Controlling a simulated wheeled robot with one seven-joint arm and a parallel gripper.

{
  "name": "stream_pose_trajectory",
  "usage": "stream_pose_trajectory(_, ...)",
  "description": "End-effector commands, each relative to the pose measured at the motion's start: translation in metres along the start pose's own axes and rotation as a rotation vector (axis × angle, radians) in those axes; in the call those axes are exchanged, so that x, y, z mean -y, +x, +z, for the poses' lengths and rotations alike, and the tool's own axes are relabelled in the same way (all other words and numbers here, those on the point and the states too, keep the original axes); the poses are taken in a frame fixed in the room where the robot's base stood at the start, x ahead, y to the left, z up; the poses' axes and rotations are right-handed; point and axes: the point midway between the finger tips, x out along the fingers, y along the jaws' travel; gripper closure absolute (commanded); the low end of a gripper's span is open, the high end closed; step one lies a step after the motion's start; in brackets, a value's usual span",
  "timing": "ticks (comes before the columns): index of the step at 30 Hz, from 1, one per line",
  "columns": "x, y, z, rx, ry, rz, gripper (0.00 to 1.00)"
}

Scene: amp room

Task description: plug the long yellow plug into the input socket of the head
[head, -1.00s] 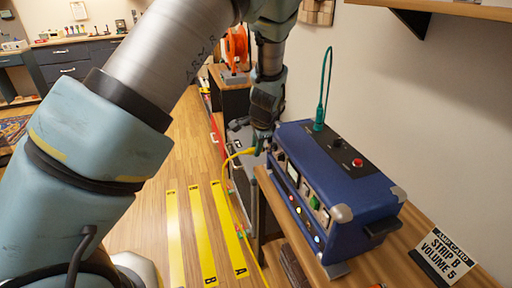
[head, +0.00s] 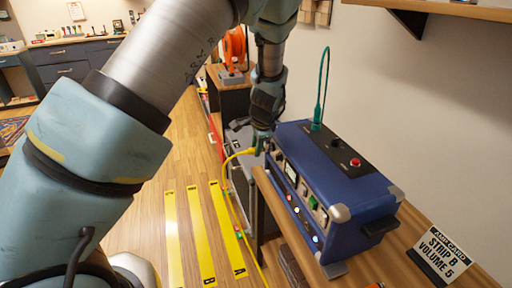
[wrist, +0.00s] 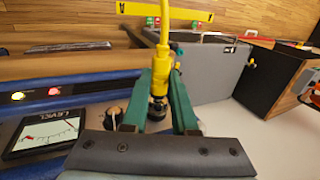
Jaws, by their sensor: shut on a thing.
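The blue amp head (head: 352,184) stands on a wooden bench, its front panel facing left with knobs, lights and a meter. My gripper (head: 260,143) is at the far end of that panel. In the wrist view my gripper's green fingers (wrist: 158,100) are shut on the yellow plug (wrist: 161,72), whose yellow cable runs away at the top. The plug's dark metal end (wrist: 157,106) points toward the panel side, close to a knob (wrist: 115,117). The level meter (wrist: 43,136) shows at left. The input socket cannot be made out, nor whether the tip touches it.
A teal plug and cable (head: 318,115) stand up from the head's top. A grey cabinet (wrist: 205,73) is beside the bench. Yellow floor strips (head: 203,235) lie at left.

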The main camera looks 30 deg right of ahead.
Motion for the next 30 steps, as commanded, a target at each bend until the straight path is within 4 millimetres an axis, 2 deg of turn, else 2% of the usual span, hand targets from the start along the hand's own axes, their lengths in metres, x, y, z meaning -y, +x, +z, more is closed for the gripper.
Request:
stream_pose_trajectory(14,0.0,0.0,-0.0042,0.0,0.0,0.0,1.0)
stream_pose_trajectory(15,0.0,-0.0001,-0.0042,0.0,0.0,0.0,0.71)
stream_pose_trajectory(24,0.0001,-0.0001,-0.004,-0.001,0.0,0.0,0.39)
stream_pose_trajectory(30,0.0,0.0,-0.004,0.0,0.0,0.0,0.39)
